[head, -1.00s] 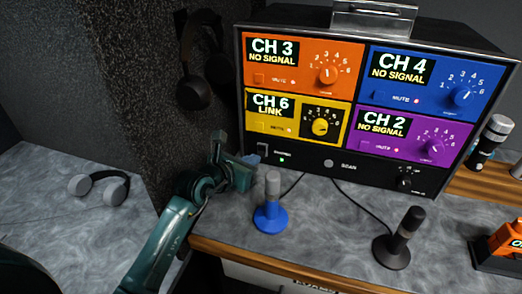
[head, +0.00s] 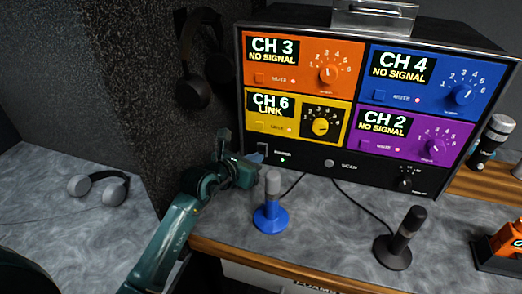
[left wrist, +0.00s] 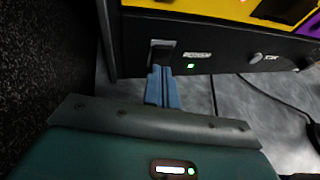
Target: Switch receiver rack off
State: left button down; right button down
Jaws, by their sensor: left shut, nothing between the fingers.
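The receiver rack (head: 300,165) is a black box with orange, blue, yellow and purple channel panels, standing on the counter. Its dark rocker power switch (left wrist: 160,52) sits at the lower left of the front in the left wrist view. A green light (left wrist: 190,66) beside it is lit, and the channel displays are lit. My left gripper (head: 256,158) is shut and empty at the rack's lower left corner. Its blue fingertips (left wrist: 161,72) are just below the switch and overlap its lower edge in the picture; I cannot tell whether they touch. My right gripper is not in view.
A blue-based microphone (head: 270,215) stands close to the right of my left gripper. A black microphone (head: 393,252) stands farther right. Black headphones (head: 193,92) hang on the dark wall to the left; grey headphones (head: 98,186) lie on the left counter.

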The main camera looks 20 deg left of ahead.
pick_arm(q)
jog(key=shift+w, duration=0.15)
jog(key=shift+p+v, duration=1)
jog(key=shift+v, duration=0.3)
jog(key=shift+p+v, duration=1.35)
jog(key=shift+v, duration=0.9)
jog(key=shift+d, duration=0.1)
